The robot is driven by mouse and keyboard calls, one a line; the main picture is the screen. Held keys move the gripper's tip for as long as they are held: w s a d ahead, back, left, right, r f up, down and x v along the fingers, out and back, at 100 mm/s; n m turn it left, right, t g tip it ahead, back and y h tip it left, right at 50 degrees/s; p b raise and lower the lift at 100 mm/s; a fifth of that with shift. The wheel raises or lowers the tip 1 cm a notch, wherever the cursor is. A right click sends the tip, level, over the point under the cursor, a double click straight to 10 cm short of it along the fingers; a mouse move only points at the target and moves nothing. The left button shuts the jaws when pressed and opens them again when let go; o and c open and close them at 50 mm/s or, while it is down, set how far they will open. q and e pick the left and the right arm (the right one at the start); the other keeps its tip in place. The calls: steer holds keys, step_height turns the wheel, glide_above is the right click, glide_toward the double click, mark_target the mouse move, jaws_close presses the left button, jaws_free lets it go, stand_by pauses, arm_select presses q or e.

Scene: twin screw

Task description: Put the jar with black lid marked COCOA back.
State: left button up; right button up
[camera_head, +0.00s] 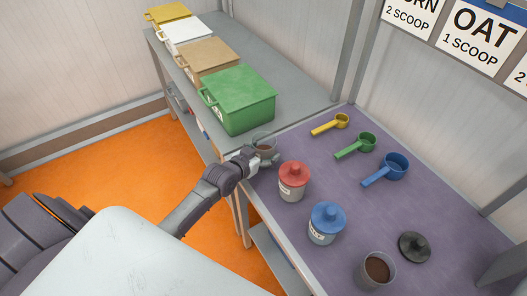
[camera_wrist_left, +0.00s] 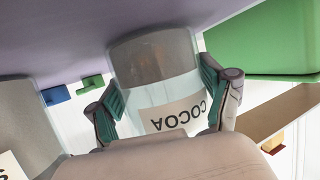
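My left gripper (camera_head: 265,158) is at the back left corner of the purple table, with a finger on each side of a clear jar (camera_head: 264,142). In the left wrist view the fingers lie against the sides of this jar (camera_wrist_left: 160,85), whose label reads COCOA, upside down in the picture. The jar is upright with brown contents low inside, and I see no lid on it. Whether its base touches the table is unclear. A black lid (camera_head: 414,246) with a knob lies at the front right of the table. My right gripper is not in view.
A red-lidded jar (camera_head: 293,181), a blue-lidded jar (camera_head: 326,223) and an open jar with brown contents (camera_head: 376,269) stand on the purple table (camera_head: 330,165). Yellow (camera_head: 331,124), green (camera_head: 356,145) and blue (camera_head: 387,168) scoops lie behind. Several bins, including a green one (camera_head: 240,97), fill the grey bench.

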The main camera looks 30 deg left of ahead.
arm_select(q)
steer(key=shift+o, duration=1.2)
steer(key=shift+s+r, duration=0.15)
steer(key=shift+r, duration=0.05)
steer(key=v, duration=1)
steer(key=shift+s+a, duration=0.1)
steer(key=shift+s, duration=0.25)
steer(key=shift+s+r, duration=0.25)
steer(key=shift+s, duration=0.15)
